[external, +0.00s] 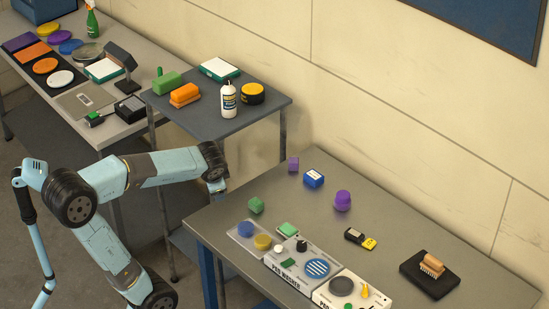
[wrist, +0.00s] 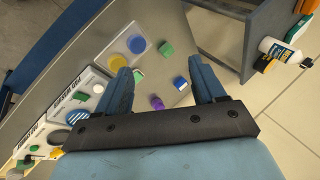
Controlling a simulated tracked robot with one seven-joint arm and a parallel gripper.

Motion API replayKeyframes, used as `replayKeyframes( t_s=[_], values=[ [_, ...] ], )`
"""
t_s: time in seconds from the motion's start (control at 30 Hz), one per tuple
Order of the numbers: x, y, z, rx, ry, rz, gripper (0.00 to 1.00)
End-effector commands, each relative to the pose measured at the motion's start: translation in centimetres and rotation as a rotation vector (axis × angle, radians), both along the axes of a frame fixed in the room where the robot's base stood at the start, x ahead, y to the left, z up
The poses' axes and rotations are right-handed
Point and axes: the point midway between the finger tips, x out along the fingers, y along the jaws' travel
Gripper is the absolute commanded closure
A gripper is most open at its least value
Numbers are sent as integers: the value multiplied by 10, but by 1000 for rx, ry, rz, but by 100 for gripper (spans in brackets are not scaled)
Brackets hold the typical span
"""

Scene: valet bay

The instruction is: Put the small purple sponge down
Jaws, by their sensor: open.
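A small purple block (external: 293,163), which looks like the sponge, rests on the grey worktable (external: 400,205) near its back edge by the wall. I cannot make it out in the wrist view, where a finger may hide it. My gripper (external: 216,184) is beyond the table's left end, apart from the block and to its left. In the wrist view my gripper (wrist: 160,66) has its two blue fingers spread wide with nothing held between them.
A blue-and-white box (external: 313,179) and a rounded purple object (external: 342,200) stand right of the block. A green block (external: 256,205) and a tray with blue and yellow discs (external: 245,229) lie nearer. A side table (external: 205,120) holds a white bottle (external: 228,100).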

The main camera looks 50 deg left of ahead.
Motion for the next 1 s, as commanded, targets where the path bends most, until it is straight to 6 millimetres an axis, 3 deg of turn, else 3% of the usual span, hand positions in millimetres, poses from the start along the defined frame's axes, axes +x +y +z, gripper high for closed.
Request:
replayKeyframes(
  t_s=[0.2, 0.4, 0.6, 1.0],
  values=[
    [-58, -40, 1, -264, -108, 137, 31],
    [-94, -70, 0, -460, -166, 223, 31],
    [-107, -82, -1, -541, -185, 255, 31],
    [-107, -83, -1, -545, -185, 258, 31]
  ],
)
